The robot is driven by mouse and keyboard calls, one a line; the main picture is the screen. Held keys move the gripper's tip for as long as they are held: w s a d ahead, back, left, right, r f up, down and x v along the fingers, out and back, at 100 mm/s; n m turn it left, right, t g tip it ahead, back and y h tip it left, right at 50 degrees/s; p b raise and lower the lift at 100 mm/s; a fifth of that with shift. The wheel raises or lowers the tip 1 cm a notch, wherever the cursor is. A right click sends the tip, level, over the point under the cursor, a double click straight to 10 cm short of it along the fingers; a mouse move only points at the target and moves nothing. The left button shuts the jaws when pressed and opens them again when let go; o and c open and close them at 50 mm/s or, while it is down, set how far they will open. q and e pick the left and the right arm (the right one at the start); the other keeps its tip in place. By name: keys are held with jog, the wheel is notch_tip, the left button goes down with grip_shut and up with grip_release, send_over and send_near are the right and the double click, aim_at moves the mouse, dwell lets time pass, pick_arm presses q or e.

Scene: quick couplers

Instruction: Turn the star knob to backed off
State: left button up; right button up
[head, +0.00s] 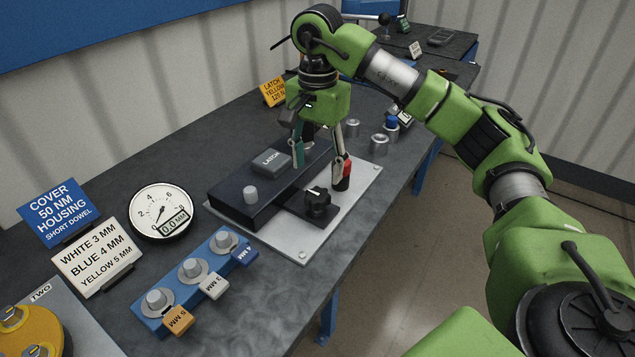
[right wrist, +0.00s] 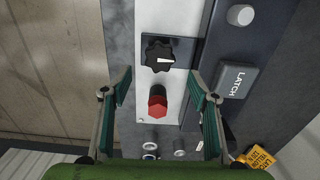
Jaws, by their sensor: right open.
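The black star knob (head: 318,201) sits on a dark plate at the front of the light base plate (head: 302,254). It also shows in the right wrist view (right wrist: 159,54), with a white pointer line on its top. My right gripper (head: 321,166) is above the fixture, behind the knob in the head view. Its jaws are open and empty. In the right wrist view the red-capped part (right wrist: 157,103) shows between the open fingers (right wrist: 160,92), and the knob lies beyond the fingertips. I cannot tell whether the fingers touch the red part. My left gripper is not in view.
A dark block with a LATCH button (head: 271,161) and a grey stud (head: 250,194) stands beside the knob. A dial gauge (head: 161,212) reading 0.0 mm and a blue rack (head: 193,277) lie to the left. Several metal cylinders stand behind the gripper.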

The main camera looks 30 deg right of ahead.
jog(key=shift+r, duration=2.3)
